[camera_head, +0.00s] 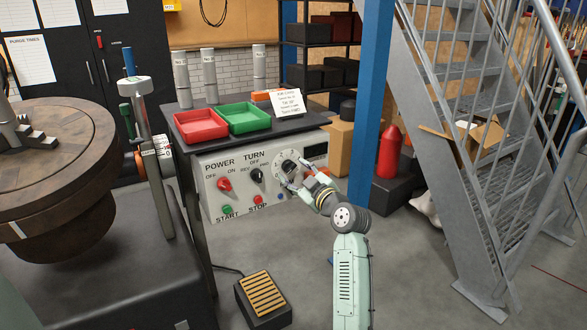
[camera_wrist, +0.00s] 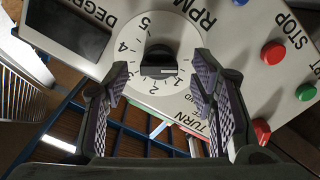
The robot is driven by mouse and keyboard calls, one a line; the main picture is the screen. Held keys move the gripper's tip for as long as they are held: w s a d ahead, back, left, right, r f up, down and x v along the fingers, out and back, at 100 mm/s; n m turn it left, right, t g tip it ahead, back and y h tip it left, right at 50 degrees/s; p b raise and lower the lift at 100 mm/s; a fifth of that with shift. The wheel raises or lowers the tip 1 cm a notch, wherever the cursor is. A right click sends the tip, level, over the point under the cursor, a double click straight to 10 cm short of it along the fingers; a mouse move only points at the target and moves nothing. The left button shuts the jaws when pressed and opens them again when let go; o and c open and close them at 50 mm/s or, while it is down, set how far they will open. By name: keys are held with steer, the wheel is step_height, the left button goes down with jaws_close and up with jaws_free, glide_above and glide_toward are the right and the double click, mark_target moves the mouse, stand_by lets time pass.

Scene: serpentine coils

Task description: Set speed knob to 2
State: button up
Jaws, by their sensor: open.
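The speed knob (camera_wrist: 158,62) is black and sits at the centre of a white round dial (camera_wrist: 185,35) with numbers and RPM lettering in the wrist view. I cannot tell for sure which number it points to. In the head view the dial (camera_head: 287,160) is on the right part of the grey control panel (camera_head: 217,192), partly hidden by my gripper. My gripper (camera_head: 292,180) is right in front of the dial. In the wrist view its two fingers stand apart, one on each side of the knob, with no clear contact.
A red power knob (camera_head: 224,184), a black turn knob (camera_head: 257,175), a green start button (camera_head: 227,209) and a red stop button (camera_head: 257,199) are left of the dial. A dark display (camera_wrist: 70,28) is beside it. Red (camera_head: 200,125) and green (camera_head: 243,118) trays stand above.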

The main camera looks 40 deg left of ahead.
steer(key=shift+x, duration=0.85)
steer(key=shift+c, duration=0.2)
steer(key=c, duration=1.1)
